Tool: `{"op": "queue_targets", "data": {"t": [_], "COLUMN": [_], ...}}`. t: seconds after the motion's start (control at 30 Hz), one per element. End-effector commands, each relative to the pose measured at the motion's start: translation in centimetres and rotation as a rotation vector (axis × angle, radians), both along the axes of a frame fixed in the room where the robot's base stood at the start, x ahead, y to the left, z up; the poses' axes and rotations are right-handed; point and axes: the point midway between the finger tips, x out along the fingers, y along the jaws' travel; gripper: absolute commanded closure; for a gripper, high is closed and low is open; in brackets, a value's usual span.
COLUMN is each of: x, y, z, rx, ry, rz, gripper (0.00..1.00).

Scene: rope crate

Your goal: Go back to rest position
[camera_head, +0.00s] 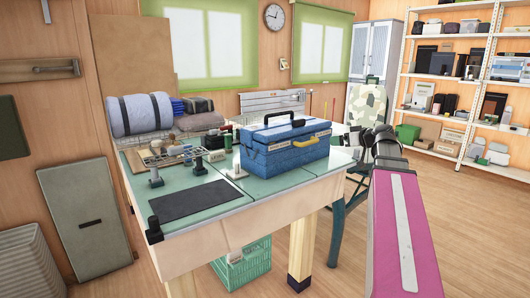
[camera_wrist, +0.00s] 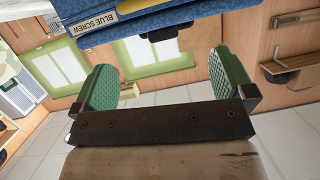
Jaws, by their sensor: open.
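My arm (camera_head: 398,230) reaches forward at the right of the head view, right of the table. Its dark end, with my gripper, is in front of a camouflage-patterned thing, and the fingers cannot be made out there. In the wrist view my gripper (camera_wrist: 162,72) is open, its two green textured pads wide apart with nothing held between them. A blue toolbox (camera_head: 284,147) with a black handle and a yellow front handle stands on the table.
The green-topped table (camera_head: 265,187) also carries a rolled grey bundle (camera_head: 140,113), a dark mat (camera_head: 195,201) and small tools. A green crate (camera_head: 245,268) is under it. White shelves (camera_head: 473,80) stand back right. Wooden floor at the right is clear.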

Motion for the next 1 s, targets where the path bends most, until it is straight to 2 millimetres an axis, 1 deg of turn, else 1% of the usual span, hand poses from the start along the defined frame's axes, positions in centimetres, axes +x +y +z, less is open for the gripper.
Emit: {"op": "queue_targets", "data": {"t": [0.17, 0.27, 0.37, 0.47, 0.5, 0.57, 0.6, 0.67, 0.7, 0.77, 0.8, 0.87, 0.9, 1.0], "x": [-0.4, -0.8, -1.4, -2.5, -3.1, -4.1, -4.8, -6.0, -6.9, -8.2, -9.1, -10.6, -11.6, -14.2], "y": [1.6, 2.6, 3.9, 5.5, 6.1, 7.1, 7.7, 8.5, 9.0, 9.7, 10.1, 10.7, 11.0, 11.7], "z": [-3.9, -6.6, -10.0, -14.4, -16.3, -19.1, -20.9, -23.6, -25.3, -27.7, -29.2, -31.5, -33.0, -36.2], "rx": [-0.006, -0.012, -0.023, -0.045, -0.056, -0.076, -0.091, -0.116, -0.134, -0.163, -0.184, -0.219, -0.243, -0.309], "ry": [0.107, 0.184, 0.281, 0.405, 0.461, 0.543, 0.595, 0.672, 0.723, 0.793, 0.837, 0.901, 0.942, 1.033], "rz": [-0.006, -0.015, -0.028, -0.052, -0.065, -0.087, -0.103, -0.129, -0.149, -0.182, -0.203, -0.240, -0.265, -0.333], "gripper": [0.00, 0.00, 0.00, 0.00, 0.00, 0.00, 0.00, 0.00, 0.00, 0.00, 0.00, 0.00, 0.00, 0.00]}}
